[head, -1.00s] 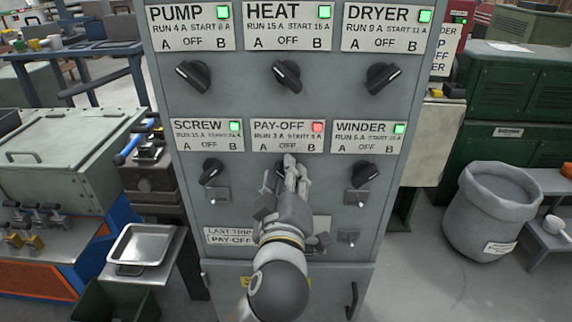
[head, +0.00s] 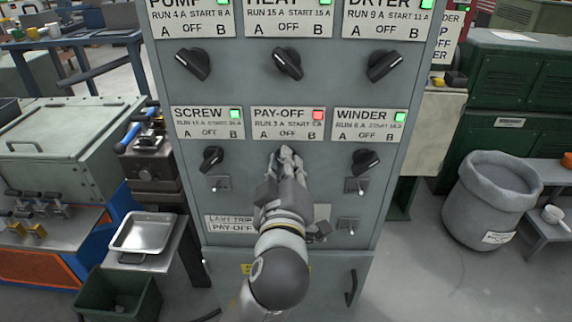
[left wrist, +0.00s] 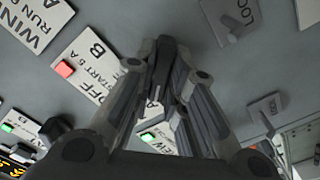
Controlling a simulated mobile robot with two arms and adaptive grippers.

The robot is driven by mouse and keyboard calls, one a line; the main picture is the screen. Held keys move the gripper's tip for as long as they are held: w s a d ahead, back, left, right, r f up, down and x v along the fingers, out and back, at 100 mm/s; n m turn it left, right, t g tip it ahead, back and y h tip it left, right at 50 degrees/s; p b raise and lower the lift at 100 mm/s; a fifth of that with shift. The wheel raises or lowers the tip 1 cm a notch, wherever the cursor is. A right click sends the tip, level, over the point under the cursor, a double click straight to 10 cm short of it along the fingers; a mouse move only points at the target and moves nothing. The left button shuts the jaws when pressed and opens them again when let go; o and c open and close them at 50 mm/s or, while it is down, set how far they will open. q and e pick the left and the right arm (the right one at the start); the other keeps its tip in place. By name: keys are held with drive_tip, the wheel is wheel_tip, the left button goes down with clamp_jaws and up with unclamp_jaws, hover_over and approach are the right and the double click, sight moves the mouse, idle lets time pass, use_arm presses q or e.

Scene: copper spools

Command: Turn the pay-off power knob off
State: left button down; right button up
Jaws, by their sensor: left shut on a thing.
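The pay-off label (head: 287,122) is in the middle of the grey cabinet's lower row, with a red lamp (head: 318,116). My left gripper (head: 286,158) is below this label and largely covers the dark pay-off knob. In the left wrist view the fingers close around the dark knob (left wrist: 160,68), and the red pay-off lamp (left wrist: 65,68) shows to the left. The knob's exact pointing direction is hard to read behind the fingers. My right gripper is in neither view.
The screw knob (head: 211,159) and winder knob (head: 367,161) flank my left gripper, with small lock switches below them. The pump (head: 192,64), heat (head: 288,64) and dryer (head: 384,66) knobs sit above. A tray (head: 120,247) stands to the left, a grey bin (head: 465,215) to the right.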

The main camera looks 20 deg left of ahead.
use_arm(q)
drive_tip(key=shift+r+m+p, duration=0.1)
drive_tip(key=shift+m+p, duration=0.25)
drive_tip(key=shift+m, duration=0.55)
drive_tip(key=shift+m+p, duration=0.35)
drive_tip(key=shift+m, duration=0.45)
drive_tip(key=shift+d+m+p, duration=0.1)
drive_tip(key=shift+m+p, duration=1.1)
drive_tip(key=shift+m, duration=1.3)
drive_tip(key=c, duration=1.5)
unclamp_jaws()
drive_tip(key=shift+o, duration=0.2)
